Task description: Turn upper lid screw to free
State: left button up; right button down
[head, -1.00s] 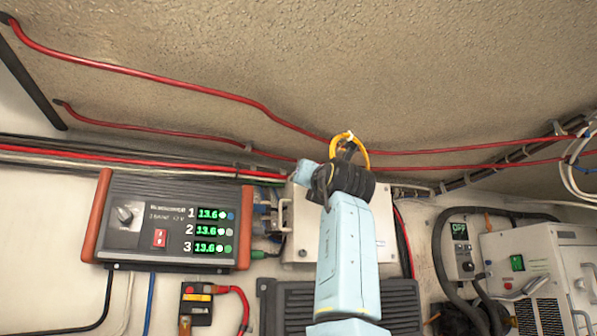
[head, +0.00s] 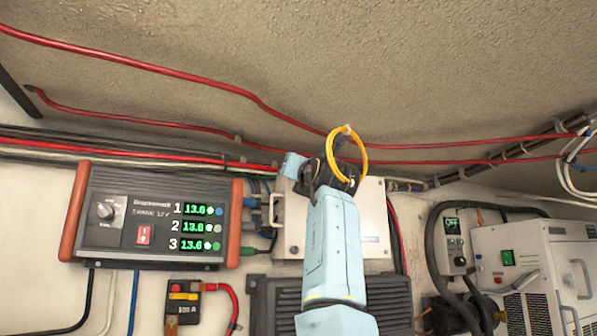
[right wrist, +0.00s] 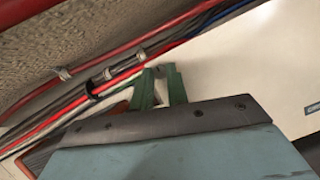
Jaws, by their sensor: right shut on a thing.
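The pale box with the lid (head: 375,222) is on the back wall in the head view, partly covered by my right arm. A small dark screw or knob shows low on its left side. My right gripper (right wrist: 159,72) shows in the right wrist view as two green fingers, narrowly spaced, with their tips against the pale surface below the cable run. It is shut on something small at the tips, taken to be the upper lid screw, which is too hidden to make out. In the head view my wrist covers that spot. My left gripper is not in view.
A charger with three green readouts (head: 150,215) hangs left of the box. Red cables (head: 250,97) run along the ceiling, and a bundle passes just above the box. A dark finned unit (head: 385,300) sits below. White equipment (head: 535,265) and a thick black hose are at right.

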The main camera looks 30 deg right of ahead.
pick_arm(q)
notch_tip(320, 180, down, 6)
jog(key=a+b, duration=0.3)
jog(key=b, duration=0.3)
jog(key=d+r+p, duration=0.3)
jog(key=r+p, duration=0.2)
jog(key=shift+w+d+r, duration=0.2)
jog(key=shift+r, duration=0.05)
pick_arm(e)
jog(key=shift+d+r+n+g+y, duration=0.2)
jog(key=shift+n+g+y, duration=0.45)
jog(key=shift+n+y, duration=2.2)
jog(key=shift+d+r+n+g+y, duration=0.2)
jog(key=shift+n+g+y, duration=0.35)
jog(key=shift+n, duration=4.65)
jog(key=shift+d+r+n+g+y, duration=0.2)
jog(key=shift+n+g+y, duration=0.95)
jog(key=shift+n, duration=2.9)
jog(key=shift+f+t+y, duration=0.15)
jog(key=shift+t+y, duration=0.2)
jog(key=shift+t, duration=0.1)
